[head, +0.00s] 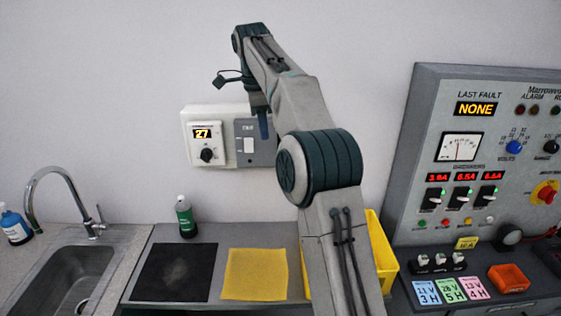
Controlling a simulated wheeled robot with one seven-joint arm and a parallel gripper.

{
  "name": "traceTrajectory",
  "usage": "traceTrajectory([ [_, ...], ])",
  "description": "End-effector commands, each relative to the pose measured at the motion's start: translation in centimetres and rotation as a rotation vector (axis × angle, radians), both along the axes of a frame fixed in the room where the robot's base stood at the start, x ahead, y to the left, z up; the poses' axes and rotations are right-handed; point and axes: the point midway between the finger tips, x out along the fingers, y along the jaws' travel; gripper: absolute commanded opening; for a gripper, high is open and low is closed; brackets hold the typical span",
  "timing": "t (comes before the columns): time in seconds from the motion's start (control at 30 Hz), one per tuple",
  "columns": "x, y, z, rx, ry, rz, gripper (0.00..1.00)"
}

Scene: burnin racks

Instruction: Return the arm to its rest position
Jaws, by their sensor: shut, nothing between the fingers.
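My arm rises from the bottom centre of the head view, bends at the top and hangs down near the wall. My gripper (263,126) is small in the picture, pointing down, with its fingers together and nothing seen between them. It appears in front of the right edge of a grey wall switch box (243,155). I cannot tell whether it touches the box. A white thermostat-like unit (204,128) with a dial and a display reading 27 is left of the switch.
A sink (62,282) with a tall tap and a blue bottle (14,224) is at left. The counter holds a green bottle (186,216), black mat (174,272), yellow cloth (254,274) and yellow bin (381,252) partly behind my arm. A control panel (425,120) stands right.

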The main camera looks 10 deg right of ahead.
Motion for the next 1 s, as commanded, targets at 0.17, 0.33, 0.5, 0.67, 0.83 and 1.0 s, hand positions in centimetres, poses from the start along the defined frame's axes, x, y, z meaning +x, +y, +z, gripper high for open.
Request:
traceTrajectory([
  [0.17, 0.0, 0.0, 0.3, 0.0, 0.0, 0.0, 0.0],
  [0.33, 0.0, 0.0, 0.3, 0.0, 0.0, 0.0, 0.0],
  [0.5, -0.4, 0.0, 0.4, -0.001, -0.002, 0.025, 0.0],
  [0.67, -2.3, 0.1, 0.5, -0.007, -0.017, 0.171, 0.0],
  [0.83, -5.9, -0.1, -0.1, -0.019, -0.037, 0.411, 0.0],
  [1.0, -10.1, -0.4, -1.4, -0.034, -0.06, 0.644, 0.0],
])
